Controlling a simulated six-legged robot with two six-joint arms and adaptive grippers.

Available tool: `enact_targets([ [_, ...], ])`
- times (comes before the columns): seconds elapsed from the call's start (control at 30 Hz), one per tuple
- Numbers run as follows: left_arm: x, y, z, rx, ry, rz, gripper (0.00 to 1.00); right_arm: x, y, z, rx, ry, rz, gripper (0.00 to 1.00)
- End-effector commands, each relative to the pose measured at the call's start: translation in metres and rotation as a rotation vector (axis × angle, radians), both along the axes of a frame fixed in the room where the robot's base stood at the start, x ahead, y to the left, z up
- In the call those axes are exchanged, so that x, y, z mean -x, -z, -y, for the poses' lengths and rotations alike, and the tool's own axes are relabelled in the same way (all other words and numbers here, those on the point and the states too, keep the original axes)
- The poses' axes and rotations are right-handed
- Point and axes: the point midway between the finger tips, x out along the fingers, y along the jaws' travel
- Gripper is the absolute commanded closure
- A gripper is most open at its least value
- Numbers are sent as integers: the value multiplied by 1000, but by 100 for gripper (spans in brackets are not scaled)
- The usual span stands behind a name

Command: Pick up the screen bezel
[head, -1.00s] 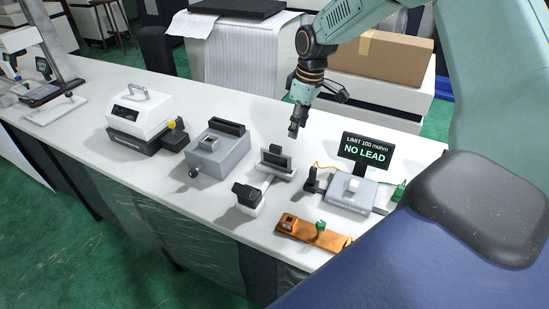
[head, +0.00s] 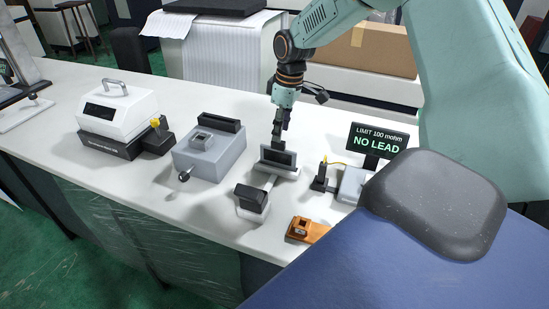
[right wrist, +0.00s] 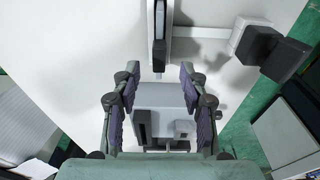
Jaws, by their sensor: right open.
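A dark rectangular frame, which looks like the screen bezel (head: 277,157), stands upright on a light grey stand (head: 274,172) near the middle of the bench. In the right wrist view the bezel (right wrist: 159,52) appears edge-on as a narrow dark strip, just beyond and between the fingertips. My right gripper (head: 278,142) points down just above and behind the bezel in the head view. In the right wrist view its two fingers (right wrist: 159,78) are apart, with nothing held between them. My left gripper is not in view.
A black-topped block (head: 252,198) stands in front of the stand. A grey box fixture (head: 210,160) is to the left, with a white handled machine (head: 117,110) beyond. A "NO LEAD" display (head: 378,139) and an orange fixture (head: 307,230) are to the right.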

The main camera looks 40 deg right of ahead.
Motion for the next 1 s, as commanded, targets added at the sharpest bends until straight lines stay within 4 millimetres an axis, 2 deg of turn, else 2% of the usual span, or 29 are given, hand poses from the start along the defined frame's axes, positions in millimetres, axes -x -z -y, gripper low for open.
enact_targets([
  [0.33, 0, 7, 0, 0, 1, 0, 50, -8, 47, -7, 1, -1, -3, 57],
  [0.67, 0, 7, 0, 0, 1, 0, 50, -12, 53, -7, 1, 0, 0, 57],
  [1.0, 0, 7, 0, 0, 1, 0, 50, -13, 53, -7, 1, 0, 0, 84],
])
